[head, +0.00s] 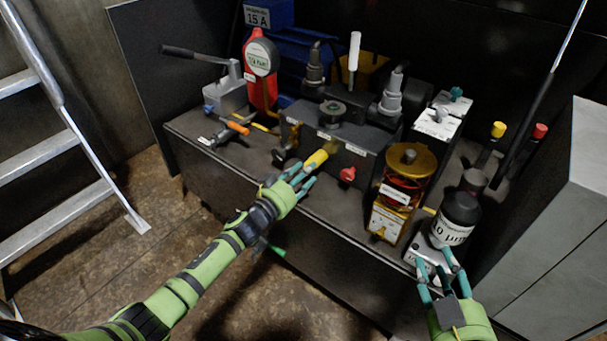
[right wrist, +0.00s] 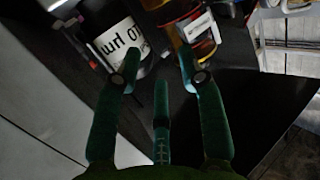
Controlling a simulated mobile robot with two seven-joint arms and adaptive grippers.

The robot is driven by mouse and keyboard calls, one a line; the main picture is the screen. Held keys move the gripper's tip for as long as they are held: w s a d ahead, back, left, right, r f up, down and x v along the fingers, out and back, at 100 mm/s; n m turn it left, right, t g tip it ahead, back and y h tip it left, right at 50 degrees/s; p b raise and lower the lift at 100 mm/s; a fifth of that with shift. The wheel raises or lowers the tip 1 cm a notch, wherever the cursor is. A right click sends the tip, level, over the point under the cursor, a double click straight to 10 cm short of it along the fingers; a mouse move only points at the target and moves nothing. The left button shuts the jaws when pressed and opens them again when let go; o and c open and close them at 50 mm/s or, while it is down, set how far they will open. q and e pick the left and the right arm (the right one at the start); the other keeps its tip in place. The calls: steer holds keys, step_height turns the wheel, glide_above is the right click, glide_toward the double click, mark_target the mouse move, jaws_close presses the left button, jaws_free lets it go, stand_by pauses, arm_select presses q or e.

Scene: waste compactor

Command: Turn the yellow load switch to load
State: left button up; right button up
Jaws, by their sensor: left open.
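The yellow load switch (head: 317,159) is a yellow handle on the front of the dark valve block (head: 335,148) in the middle of the bench. My left gripper (head: 299,177) is open at the near end of the handle, its teal fingers spread close to it. I cannot tell whether they touch it. The handle's near end is partly hidden by the fingers. My right gripper (head: 440,272) is open and empty at the bench's right front corner, below a black bottle-shaped filter. It shows in the right wrist view (right wrist: 158,85) with its fingers apart.
A red knob (head: 347,174) is right of the switch. A red-and-yellow cylinder unit (head: 403,178) and the black filter (head: 459,214) stand further right. A hand pump with a lever (head: 222,95) and a red gauge (head: 261,62) are at left. A ladder (head: 70,130) is far left.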

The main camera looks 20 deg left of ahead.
arm_select(q)
jaws_close()
